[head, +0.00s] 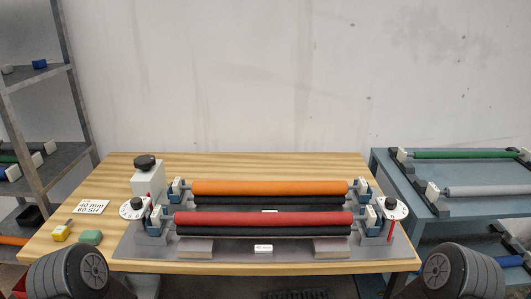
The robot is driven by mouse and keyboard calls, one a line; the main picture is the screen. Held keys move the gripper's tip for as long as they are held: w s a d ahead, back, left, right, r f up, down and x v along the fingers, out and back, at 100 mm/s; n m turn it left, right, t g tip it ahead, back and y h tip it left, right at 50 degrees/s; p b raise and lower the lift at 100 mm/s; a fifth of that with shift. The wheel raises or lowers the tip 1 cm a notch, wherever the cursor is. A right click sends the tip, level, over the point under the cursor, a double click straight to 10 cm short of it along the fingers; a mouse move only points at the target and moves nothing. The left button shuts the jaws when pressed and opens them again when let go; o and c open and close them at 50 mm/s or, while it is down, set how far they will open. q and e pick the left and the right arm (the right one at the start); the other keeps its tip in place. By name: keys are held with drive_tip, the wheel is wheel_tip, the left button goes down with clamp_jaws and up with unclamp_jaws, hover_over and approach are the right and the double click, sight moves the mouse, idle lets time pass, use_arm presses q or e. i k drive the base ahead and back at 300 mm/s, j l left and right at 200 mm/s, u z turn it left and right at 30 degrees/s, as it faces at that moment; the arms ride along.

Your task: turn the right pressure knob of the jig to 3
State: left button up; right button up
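The jig stands on the wooden table, with an orange roller (270,187) behind a red roller (262,219) and black rollers beneath them. The right pressure knob (390,203) is a small black knob on a white round dial (400,211) at the jig's right end. The dial's numbers are too small to read, so its setting cannot be told. A matching left pressure knob (136,202) sits on a dial at the left end. Only dark, rounded parts of my two arms show in the bottom corners. Neither gripper is visible, and nothing touches the right knob.
A larger black knob (146,161) tops a white block behind the left dial. A thin red upright piece (391,231) stands below the right dial. A label card (91,207) and yellow (61,233) and green blocks (90,237) lie left. A blue-grey bench (385,166) with rollers stands right.

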sight(391, 207)
drive_tip(key=l+z, duration=0.1)
drive_tip(key=l, duration=0.3)
drive_tip(key=i+l+z, duration=0.1)
drive_tip(key=l, duration=0.3)
drive_tip(key=i+l+z, duration=0.1)
drive_tip(key=l, duration=0.25)
drive_tip(key=i+l+z, duration=0.15)
drive_tip(key=l, duration=0.25)
drive_tip(key=l+z, duration=0.1)
drive_tip(key=l, duration=0.25)
drive_tip(key=i+l+z, duration=0.1)
drive_tip(key=l, duration=0.25)
drive_tip(key=i, duration=0.05)
